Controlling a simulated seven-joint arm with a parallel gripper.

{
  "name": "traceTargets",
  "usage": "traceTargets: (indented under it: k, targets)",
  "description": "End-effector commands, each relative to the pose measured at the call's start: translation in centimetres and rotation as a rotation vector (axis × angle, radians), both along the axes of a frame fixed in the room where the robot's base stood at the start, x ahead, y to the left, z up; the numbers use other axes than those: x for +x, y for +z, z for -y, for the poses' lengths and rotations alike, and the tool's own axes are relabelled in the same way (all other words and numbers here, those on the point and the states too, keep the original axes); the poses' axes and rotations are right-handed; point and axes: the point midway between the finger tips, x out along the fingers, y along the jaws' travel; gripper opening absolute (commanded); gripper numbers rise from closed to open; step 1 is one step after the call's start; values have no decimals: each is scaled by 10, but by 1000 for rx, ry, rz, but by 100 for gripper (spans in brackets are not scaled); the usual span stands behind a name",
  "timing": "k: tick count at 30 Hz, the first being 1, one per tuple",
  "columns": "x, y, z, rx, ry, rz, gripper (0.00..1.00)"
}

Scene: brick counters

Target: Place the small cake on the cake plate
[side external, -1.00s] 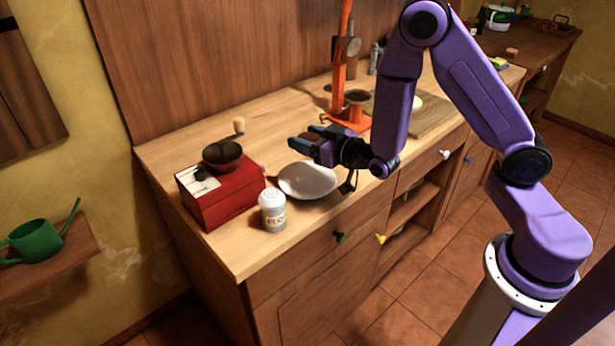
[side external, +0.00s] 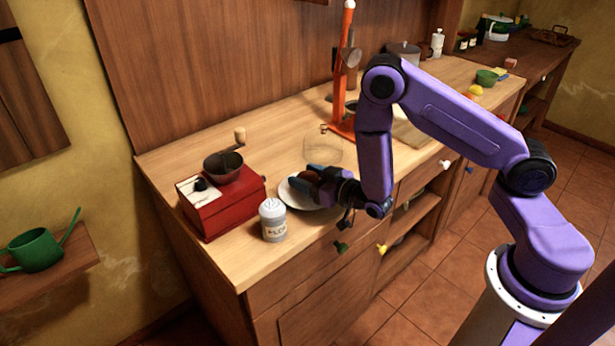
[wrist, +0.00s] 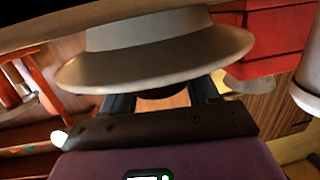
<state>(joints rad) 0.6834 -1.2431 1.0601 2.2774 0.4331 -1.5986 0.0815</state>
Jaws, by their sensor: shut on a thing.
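The white cake plate (side external: 289,193) stands on the wooden counter, partly hidden by my gripper. In the wrist view the cake plate (wrist: 150,66) shows as a wide pale disc on a base, just beyond my fingers. My gripper (side external: 308,178) is over the plate, low and close to its surface. It is shut on a small reddish-brown cake (side external: 311,175), mostly hidden by the fingers. In the wrist view only a dark edge of the cake (wrist: 162,92) shows between the fingers. I cannot tell whether the cake touches the plate.
A red coffee grinder (side external: 225,202) stands left of the plate, and a white shaker (side external: 272,220) stands close by at the front left. A clear glass dome (side external: 322,148) is behind my gripper. An orange stand (side external: 343,105) rises farther back. The counter's back left is clear.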

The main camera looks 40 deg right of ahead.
Motion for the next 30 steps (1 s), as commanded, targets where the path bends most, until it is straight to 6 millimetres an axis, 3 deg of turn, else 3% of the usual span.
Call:
traceTargets:
  k: [10,11,13,25,30]
  targets:
    - [0,-3,0,0,0,1,30]
    - [0,-3,0,1,0,1,63]
    - [0,-2,0,1,0,2,85]
    - [0,1,0,1,-1,1,85]
    - [-23,3,2,-2,2,-5,85]
